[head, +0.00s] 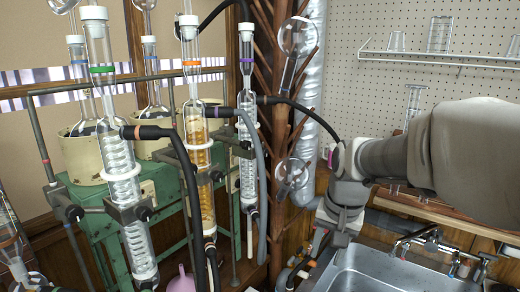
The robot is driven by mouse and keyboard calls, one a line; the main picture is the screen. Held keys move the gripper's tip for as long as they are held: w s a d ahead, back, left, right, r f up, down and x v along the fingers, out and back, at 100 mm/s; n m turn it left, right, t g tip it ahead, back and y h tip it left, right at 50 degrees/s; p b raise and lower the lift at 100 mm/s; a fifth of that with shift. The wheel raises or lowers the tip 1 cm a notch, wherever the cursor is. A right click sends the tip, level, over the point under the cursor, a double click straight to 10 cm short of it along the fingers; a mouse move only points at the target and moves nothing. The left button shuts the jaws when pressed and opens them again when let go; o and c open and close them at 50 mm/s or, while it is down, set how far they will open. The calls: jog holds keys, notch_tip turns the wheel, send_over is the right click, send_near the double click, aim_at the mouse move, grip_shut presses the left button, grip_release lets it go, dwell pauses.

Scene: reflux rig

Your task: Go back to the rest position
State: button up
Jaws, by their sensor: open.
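My arm (395,160) reaches in from the right edge and bends down at a grey wrist above the left side of the sink. My gripper (316,250) is below that wrist, pointing down, small and partly lost against the pipes behind. It looks open, and I see nothing held in it. It is to the right of the glass reflux columns and apart from them. The coil condenser (122,165) on the left, the amber-filled column (199,165) in the middle and the condenser (247,150) on the right stand upright in clamps.
A green metal frame (180,205) carries cream heating pots (82,155). Black hoses (310,112) run among the columns. A steel sink (385,270) with a tap (415,238) lies below my arm. A pegboard (360,85) with a glassware shelf (450,60) is behind.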

jog(key=s+r+n+t+p, duration=0.1)
jog(key=s+r+n, duration=0.1)
jog(key=s, duration=0.6)
jog(key=s+r+n+t, duration=0.2)
jog(key=s+r, duration=0.1)
jog(key=s, duration=0.6)
jog(key=shift+r+n+h+p, duration=0.3)
jog(key=shift+n+p, duration=0.1)
